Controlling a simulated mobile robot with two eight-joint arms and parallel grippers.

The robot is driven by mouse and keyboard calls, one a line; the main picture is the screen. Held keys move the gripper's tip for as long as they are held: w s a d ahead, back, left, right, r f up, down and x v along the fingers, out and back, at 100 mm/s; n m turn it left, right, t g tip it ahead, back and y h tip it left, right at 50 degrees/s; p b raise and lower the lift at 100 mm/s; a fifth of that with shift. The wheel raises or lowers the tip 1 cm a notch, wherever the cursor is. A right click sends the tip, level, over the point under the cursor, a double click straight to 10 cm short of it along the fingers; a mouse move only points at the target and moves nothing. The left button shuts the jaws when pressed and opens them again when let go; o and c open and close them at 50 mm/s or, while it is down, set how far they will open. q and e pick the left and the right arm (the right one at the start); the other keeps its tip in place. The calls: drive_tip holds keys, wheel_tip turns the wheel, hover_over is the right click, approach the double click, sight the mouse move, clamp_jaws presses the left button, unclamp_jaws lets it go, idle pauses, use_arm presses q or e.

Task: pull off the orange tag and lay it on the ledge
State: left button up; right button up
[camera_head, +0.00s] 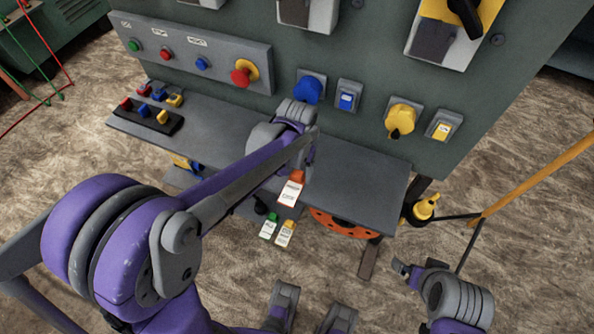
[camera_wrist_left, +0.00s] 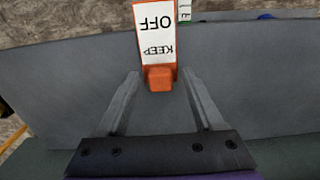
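The orange tag (camera_head: 291,187) has an orange top and a white label, and shows near the front edge of the grey ledge (camera_head: 352,180). In the left wrist view the tag (camera_wrist_left: 156,40) reads KEEP OFF, upside down. My left gripper (camera_wrist_left: 161,73) is open, with its fingers on either side of the tag's orange end and a visible gap on each side. In the head view my left gripper (camera_head: 300,150) is over the ledge, just above the tag, its fingers partly hidden. My right arm (camera_head: 455,300) is low at the right; its finger state is unclear.
A green tag (camera_head: 269,226) and a yellow tag (camera_head: 285,233) hang below the ledge. A dark block with coloured pieces (camera_head: 148,117) sits on the ledge's left part. Knobs, buttons and a red emergency stop (camera_head: 242,74) line the panel behind. The ledge's right part is clear.

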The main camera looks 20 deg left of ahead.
sight(297, 175)
use_arm(q)
wheel_tip(297, 175, up, 11)
drive_tip(key=p, duration=0.1)
drive_tip(key=shift+p, duration=0.35)
drive_tip(key=shift+f, duration=0.1)
drive_tip(key=s+r+t+p, duration=0.1)
drive_tip(key=s+t+p, duration=0.1)
drive_tip(key=s, duration=0.5)
drive_tip(key=s+a+r+t+p, duration=0.1)
drive_tip(key=s+r+t+p, duration=0.1)
drive_tip(key=s+p, duration=0.3)
drive_tip(key=shift+s+a+r+t, duration=0.3)
drive_tip(key=shift+s+t, duration=0.4)
drive_tip(key=shift+s, duration=0.2)
